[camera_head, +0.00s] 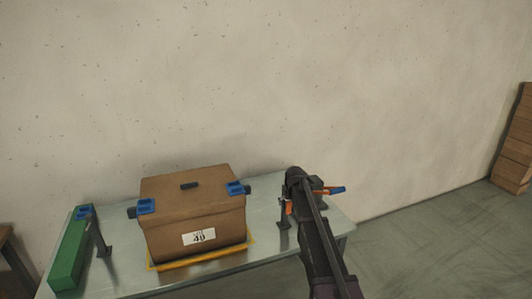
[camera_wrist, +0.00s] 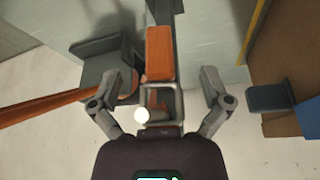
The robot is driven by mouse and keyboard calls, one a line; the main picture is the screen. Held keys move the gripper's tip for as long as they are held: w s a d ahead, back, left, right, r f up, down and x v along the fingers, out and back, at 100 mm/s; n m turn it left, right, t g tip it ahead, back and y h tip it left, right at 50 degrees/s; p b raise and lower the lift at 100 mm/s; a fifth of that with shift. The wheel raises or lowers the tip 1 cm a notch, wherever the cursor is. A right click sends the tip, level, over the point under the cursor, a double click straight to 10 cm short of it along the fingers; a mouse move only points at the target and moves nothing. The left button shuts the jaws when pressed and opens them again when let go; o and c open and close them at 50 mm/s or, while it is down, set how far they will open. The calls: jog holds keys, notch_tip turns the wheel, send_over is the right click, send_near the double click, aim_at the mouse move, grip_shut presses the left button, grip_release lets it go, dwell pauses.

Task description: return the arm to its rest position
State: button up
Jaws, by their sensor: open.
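My arm (camera_head: 319,240) reaches up from the lower right of the head view, over the right end of the table. In the wrist view my gripper (camera_wrist: 160,85) has its two fingers spread wide apart, with nothing held between them. An orange and grey tool or fixture (camera_wrist: 159,55) shows between and beyond the fingers; I cannot tell how far below them it is. In the head view its orange part (camera_head: 289,207) and a blue-tipped piece (camera_head: 337,190) show beside the arm, which hides the rest.
A green block (camera_head: 70,255) is at the left end. Cartons (camera_head: 517,145) stand far right; the floor between is clear.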

jog(key=s+d+f+g, duration=0.1)
jog(key=s+g, duration=0.3)
jog(key=s, duration=3.4)
jog(key=shift+s+d+m, duration=0.3)
jog(key=shift+d, duration=0.2)
